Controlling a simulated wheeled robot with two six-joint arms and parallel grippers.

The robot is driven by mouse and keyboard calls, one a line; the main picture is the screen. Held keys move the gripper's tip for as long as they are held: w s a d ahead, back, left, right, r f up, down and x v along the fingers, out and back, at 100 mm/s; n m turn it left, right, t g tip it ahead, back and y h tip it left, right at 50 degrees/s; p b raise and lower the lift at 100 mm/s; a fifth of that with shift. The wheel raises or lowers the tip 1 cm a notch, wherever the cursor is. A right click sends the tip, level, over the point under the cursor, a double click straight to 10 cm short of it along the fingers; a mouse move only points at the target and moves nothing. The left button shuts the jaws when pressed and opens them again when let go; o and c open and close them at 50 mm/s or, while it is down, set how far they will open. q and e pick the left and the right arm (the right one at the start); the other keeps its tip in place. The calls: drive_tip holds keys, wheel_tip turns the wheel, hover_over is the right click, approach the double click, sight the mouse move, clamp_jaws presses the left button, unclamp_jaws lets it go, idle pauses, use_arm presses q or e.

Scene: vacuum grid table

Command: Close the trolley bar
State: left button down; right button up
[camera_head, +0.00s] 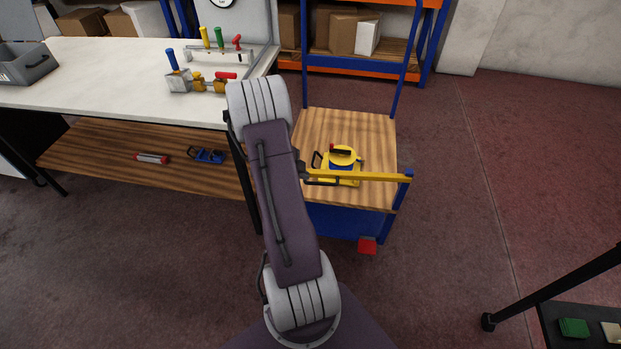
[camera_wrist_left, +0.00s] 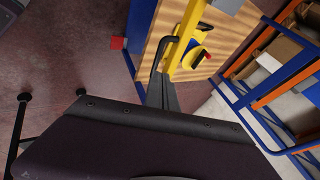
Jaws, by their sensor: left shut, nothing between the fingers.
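The trolley (camera_head: 345,125) has a wooden top and a blue frame, right of my left arm in the head view. Its yellow bar (camera_head: 375,178) runs across the near side from the blue corner post on the right to beside my arm. The bar's left end and the left post are hidden by my arm. The wrist view shows the bar (camera_wrist_left: 187,32) from close up, with a black handle (camera_wrist_left: 160,57) beside it. My left gripper (camera_wrist_left: 168,92) is shut and empty, its tips close to the bar's end; whether they touch is unclear. My right gripper is out of view.
A yellow device (camera_head: 343,157) stands on the trolley top. A white workbench (camera_head: 90,75) with tools adjoins on the left. A blue and orange shelf (camera_head: 355,68) stands behind. A dark table (camera_head: 585,320) is at the lower right. The floor right of the trolley is clear.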

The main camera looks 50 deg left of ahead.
use_arm(q)
drive_tip(key=s+d+n+p, duration=0.1)
drive_tip(key=s+d+p, duration=0.1)
drive_tip(key=d+p, duration=0.25)
drive_tip(key=a+r+b+x, duration=0.1)
drive_tip(key=a+x, duration=0.1)
drive_tip(key=x, duration=1)
drive_tip(key=shift+w+f+n+g+b, duration=0.2)
drive_tip(key=shift+w+n+g+b, duration=0.1)
drive_tip(key=shift+w, duration=0.2)
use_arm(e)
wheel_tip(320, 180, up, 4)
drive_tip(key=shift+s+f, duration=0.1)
use_arm(q)
drive_tip(key=shift+a, duration=0.1)
